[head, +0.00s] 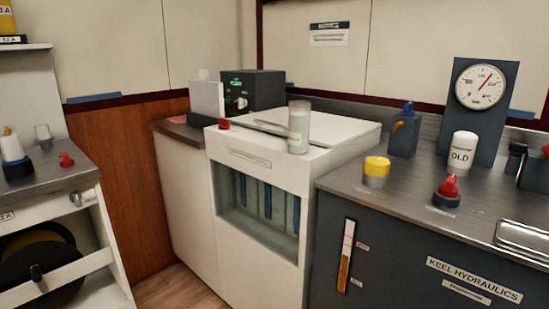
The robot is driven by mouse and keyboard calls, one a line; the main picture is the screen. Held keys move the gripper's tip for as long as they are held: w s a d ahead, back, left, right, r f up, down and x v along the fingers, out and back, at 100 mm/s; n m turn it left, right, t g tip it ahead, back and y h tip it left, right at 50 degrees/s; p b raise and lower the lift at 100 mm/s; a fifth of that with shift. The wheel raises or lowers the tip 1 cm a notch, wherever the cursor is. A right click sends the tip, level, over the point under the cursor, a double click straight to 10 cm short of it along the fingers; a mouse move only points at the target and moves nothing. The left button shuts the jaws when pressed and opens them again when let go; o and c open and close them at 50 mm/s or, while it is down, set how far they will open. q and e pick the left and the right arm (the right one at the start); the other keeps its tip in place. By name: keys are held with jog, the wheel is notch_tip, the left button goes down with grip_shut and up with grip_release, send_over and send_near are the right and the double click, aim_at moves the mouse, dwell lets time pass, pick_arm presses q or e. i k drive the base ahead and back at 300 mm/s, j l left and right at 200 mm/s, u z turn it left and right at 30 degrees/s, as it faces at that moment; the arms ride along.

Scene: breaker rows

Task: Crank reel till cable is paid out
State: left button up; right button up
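A dark reel (28,287) sits in an open white cabinet at the lower left of the head view, cut off by the frame's left edge. Yellow cable (38,238) shows on its upper part. A small black knob (36,272), perhaps the crank handle, stands out in front of it near a white crossbar (70,272). The amount of cable on the reel cannot be told. Neither of my grippers is in view.
A white cabinet (262,180) stands in the middle. A gauge panel (481,86) stands right. Some wooden floor (172,288) is clear.

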aim_at(30, 253)
jog(key=u, duration=1.55)
jog(key=i+j, duration=0.1)
jog(key=j, duration=0.15)
jog(key=i+j, duration=0.1)
jog(key=j, duration=0.15)
